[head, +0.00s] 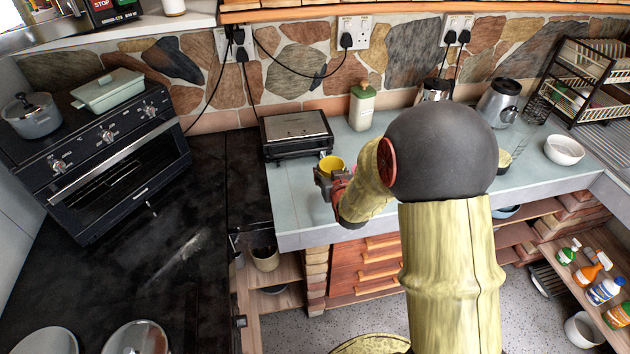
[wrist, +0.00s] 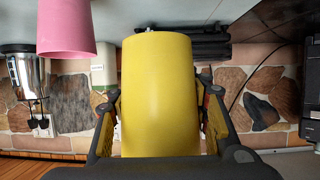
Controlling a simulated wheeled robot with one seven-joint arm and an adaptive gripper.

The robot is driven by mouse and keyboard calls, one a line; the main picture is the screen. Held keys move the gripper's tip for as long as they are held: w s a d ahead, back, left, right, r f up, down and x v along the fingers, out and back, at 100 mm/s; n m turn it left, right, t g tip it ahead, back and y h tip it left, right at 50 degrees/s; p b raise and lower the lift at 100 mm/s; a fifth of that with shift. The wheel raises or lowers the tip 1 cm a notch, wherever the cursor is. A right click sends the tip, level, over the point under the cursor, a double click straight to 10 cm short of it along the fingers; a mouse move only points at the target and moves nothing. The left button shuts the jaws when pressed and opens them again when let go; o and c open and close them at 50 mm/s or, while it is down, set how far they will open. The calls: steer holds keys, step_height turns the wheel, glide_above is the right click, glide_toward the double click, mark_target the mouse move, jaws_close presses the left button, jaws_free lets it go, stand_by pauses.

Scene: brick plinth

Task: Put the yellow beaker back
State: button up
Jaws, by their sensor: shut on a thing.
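The yellow beaker (head: 332,163) is at the front left part of the grey-blue counter (head: 290,205), just in front of the flat grill. My gripper (head: 326,182) is shut on it. In the wrist view the yellow beaker (wrist: 160,95) fills the middle, with one finger of my gripper (wrist: 158,108) on each side. The wrist picture is upside down. I cannot tell whether the beaker touches the counter. A pink beaker (wrist: 66,30) stands apart from it; in the head view it is almost wholly hidden behind my arm.
A black and silver grill (head: 297,134) stands behind the beaker, with a cream bottle (head: 361,108) to its right. A black oven (head: 110,150) is left. Counter left of the beaker is clear.

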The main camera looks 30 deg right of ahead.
steer(key=w+f, duration=0.2)
steer(key=w+f+b, duration=0.1)
steer(key=w+f, duration=0.1)
steer(key=w, duration=0.1)
steer(key=w+f, duration=0.2)
steer(key=f, duration=0.1)
steer(key=shift+w+a+b, duration=0.15)
steer(key=shift+a+b, duration=0.1)
steer(key=shift+b, duration=0.05)
steer(key=shift+f+b, duration=0.4)
steer(key=shift+f, duration=1.1)
steer(key=shift+f, duration=0.15)
steer(key=o, duration=1.5)
